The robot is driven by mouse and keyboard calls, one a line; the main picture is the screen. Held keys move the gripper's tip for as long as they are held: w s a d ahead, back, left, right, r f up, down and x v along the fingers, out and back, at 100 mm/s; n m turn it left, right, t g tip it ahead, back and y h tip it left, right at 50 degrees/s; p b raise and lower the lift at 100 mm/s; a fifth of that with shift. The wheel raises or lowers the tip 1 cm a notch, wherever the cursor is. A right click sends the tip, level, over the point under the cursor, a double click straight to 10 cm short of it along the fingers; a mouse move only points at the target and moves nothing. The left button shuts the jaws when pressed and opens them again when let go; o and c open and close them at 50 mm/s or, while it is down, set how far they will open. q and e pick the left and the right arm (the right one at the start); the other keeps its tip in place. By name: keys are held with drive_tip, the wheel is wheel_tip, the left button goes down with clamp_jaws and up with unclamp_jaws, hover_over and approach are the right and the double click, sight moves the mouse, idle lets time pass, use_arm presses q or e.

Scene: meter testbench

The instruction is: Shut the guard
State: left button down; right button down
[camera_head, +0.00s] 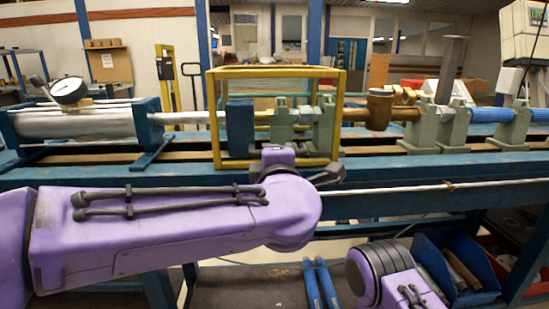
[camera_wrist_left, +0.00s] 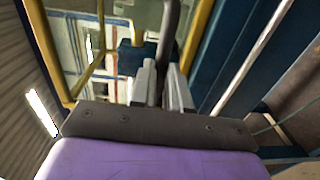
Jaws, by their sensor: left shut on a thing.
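The guard is a yellow box-shaped frame (camera_head: 340,110) around part of the bench in the head view; its yellow bars (camera_wrist_left: 197,35) also show in the left wrist view. My left arm reaches in from the left, with its wrist in front of the guard's lower front edge. My left gripper (camera_wrist_left: 160,78) has its two grey fingers closed around a dark bar (camera_wrist_left: 169,35) beside a yellow bar. That bar looks like the guard's handle, but its joint to the frame is unclear. In the head view the fingers are mostly hidden. My right gripper is not seen.
A blue block (camera_head: 240,128) and green clamps (camera_head: 323,125) stand within the frame's outline. A brass meter (camera_head: 379,110) is to its right, and a steel cylinder with a dial gauge (camera_head: 69,91) to its left. The blue bench rail (camera_head: 420,175) runs along the front.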

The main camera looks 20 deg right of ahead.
use_arm(q)
drive_tip(key=shift+f, duration=0.95)
drive_tip(key=c, duration=1.1)
unclamp_jaws()
drive_tip(key=shift+r, duration=0.1)
drive_tip(key=shift+r, duration=0.25)
drive_tip(key=s+a, duration=0.2)
drive_tip(key=s, duration=0.8)
drive_tip(key=shift+s+r+p, duration=0.2)
drive_tip(key=shift+r+p, duration=0.1)
